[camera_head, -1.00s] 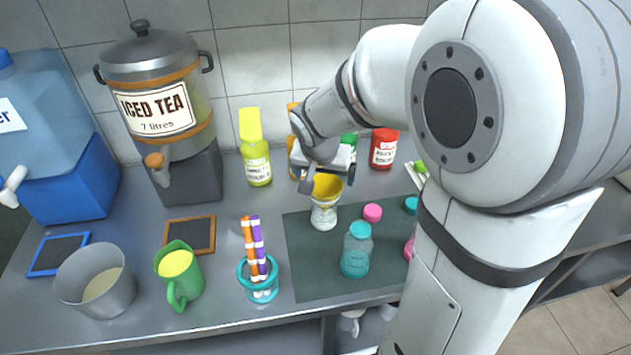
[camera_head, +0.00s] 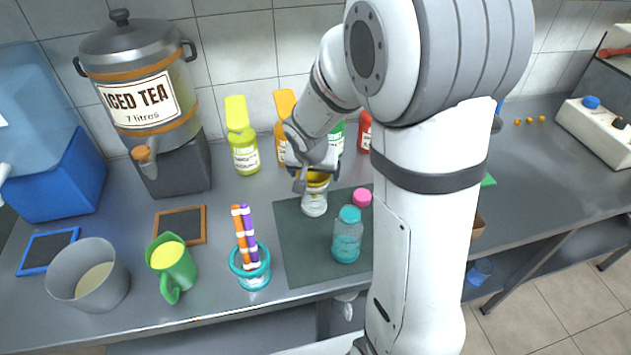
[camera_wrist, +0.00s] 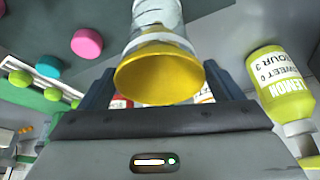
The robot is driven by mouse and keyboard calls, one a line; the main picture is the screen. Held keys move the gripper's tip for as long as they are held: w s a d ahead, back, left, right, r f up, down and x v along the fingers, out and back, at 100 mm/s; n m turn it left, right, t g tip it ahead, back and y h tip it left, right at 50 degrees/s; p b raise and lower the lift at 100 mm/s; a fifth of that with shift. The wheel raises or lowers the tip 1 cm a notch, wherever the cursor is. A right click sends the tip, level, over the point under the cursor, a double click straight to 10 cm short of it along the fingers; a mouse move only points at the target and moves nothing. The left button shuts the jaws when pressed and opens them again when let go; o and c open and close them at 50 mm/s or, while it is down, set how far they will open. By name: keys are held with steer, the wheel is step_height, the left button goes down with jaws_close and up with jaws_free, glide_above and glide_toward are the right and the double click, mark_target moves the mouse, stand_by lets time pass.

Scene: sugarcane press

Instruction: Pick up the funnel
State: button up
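The funnel (camera_head: 318,178) has a yellow inside and a wide rim. It sits upright in the mouth of a clear jar (camera_head: 314,204) on a dark mat. My gripper (camera_head: 305,181) is at the funnel's rim. In the wrist view the yellow funnel (camera_wrist: 160,77) lies between the two spread fingers of my gripper (camera_wrist: 163,82). The fingers stand on either side of the rim, very close to it. Whether they touch it is hard to see.
A jar with a teal lid (camera_head: 347,240) and a pink cap (camera_head: 362,197) are near on the dark mat (camera_head: 300,262). Sauce bottles, such as the lime one (camera_head: 243,142), stand behind. A teal holder (camera_head: 250,270) with striped sticks, a green mug (camera_head: 172,268) and a grey pot (camera_head: 90,282) stand left.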

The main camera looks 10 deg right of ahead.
steer(key=c, duration=0.8)
